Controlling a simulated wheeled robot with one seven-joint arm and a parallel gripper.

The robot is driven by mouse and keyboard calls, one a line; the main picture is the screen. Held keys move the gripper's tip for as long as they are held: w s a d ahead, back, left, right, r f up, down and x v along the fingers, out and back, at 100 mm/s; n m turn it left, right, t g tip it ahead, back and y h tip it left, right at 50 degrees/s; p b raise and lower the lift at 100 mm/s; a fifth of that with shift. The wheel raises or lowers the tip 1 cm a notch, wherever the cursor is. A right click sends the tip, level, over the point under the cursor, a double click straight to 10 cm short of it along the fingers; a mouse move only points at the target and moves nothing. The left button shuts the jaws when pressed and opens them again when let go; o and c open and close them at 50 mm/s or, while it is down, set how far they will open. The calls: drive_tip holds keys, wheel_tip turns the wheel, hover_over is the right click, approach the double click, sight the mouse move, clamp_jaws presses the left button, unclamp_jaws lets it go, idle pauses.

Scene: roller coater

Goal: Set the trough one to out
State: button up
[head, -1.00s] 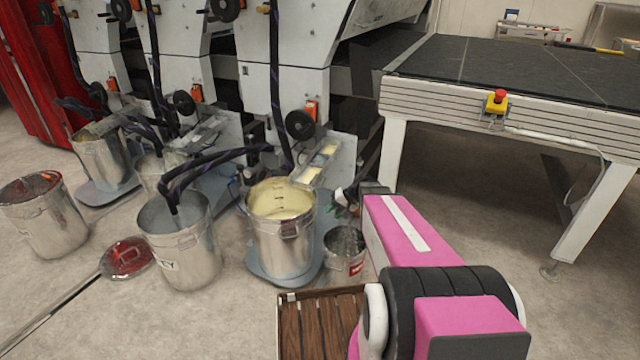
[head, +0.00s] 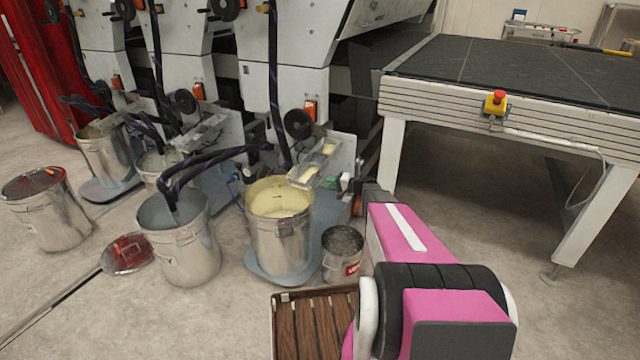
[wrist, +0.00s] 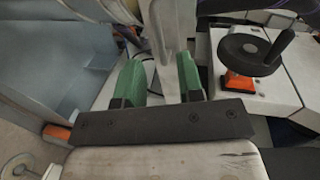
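The nearest trough (head: 316,164), a small metal chute with cream residue, tilts down over the rim of the bucket of cream liquid (head: 278,240). I take it as trough one, but no label is readable. My gripper (head: 345,182) is beside the trough's right side in the head view, its fingertips too small to judge there. In the wrist view, my gripper (wrist: 162,85) has its two green fingers apart. A pale metal bar (wrist: 168,45) runs between them, close to the right finger, with a gap at the left. Whether it belongs to the trough is unclear.
A black handwheel (wrist: 252,50) on an orange mount sits right of my fingers. A small tin (head: 342,252) stands below my arm. A grey bucket (head: 180,238) with hoses is at left. A conveyor table (head: 500,100) with a red emergency button (head: 496,102) is at right.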

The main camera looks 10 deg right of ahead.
sight(320, 182)
drive_tip(key=shift+x, duration=2.95)
clamp_jaws()
